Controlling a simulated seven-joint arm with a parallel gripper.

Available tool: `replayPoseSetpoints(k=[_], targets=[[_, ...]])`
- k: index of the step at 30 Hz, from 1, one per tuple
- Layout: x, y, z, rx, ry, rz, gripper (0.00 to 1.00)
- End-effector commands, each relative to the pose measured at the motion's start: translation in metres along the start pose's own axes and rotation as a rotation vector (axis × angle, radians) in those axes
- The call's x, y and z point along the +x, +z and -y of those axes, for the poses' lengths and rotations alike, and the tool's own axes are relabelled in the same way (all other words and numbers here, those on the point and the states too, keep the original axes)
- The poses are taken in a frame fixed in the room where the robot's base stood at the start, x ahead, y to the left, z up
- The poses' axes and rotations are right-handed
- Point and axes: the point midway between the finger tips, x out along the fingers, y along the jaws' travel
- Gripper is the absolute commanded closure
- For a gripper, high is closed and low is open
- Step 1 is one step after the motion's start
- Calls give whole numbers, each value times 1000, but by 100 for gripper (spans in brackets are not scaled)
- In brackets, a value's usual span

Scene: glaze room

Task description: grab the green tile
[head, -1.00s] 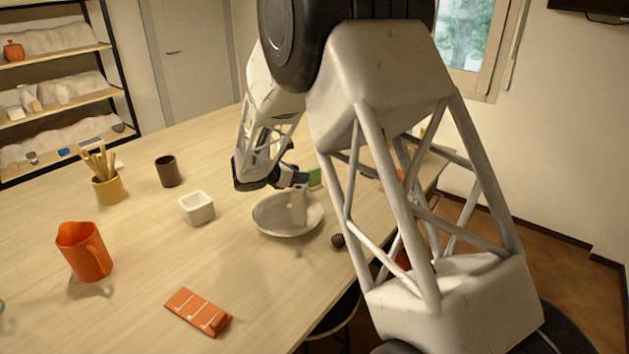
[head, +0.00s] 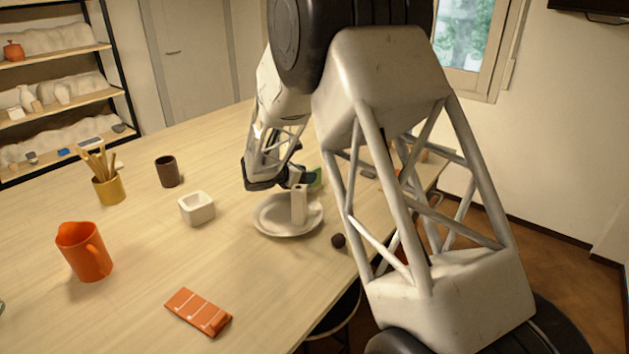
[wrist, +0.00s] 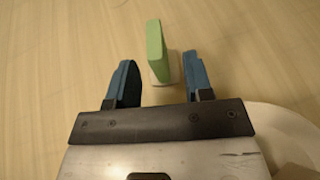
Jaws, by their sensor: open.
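The green tile (wrist: 156,50) stands on edge against a small pale block (wrist: 174,66) in the wrist view, beyond my fingertips and between their lines, nearer the right finger. In the head view only part of the green tile (head: 315,179) shows behind my gripper (head: 296,180). My gripper (wrist: 160,82) is open, its two blue fingers apart with nothing between them. The tile is clear of both fingers in the wrist view.
A pale plate (head: 262,222) with an upright whitish block (head: 298,205) on it lies just in front of my gripper. A white square bowl (head: 197,209), dark cup (head: 167,172), orange jug (head: 82,252) and orange packet (head: 198,312) stand to the left. A dark ball (head: 338,240) lies near the table edge.

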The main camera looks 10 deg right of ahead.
Motion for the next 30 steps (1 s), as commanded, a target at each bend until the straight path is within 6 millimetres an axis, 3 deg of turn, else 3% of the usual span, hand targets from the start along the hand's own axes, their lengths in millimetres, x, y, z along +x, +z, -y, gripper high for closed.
replayPoseSetpoints(k=[12,30], targets=[[43,-2,-2,-1,-2,0,53],[46,-2,-2,0,0,0,53]])
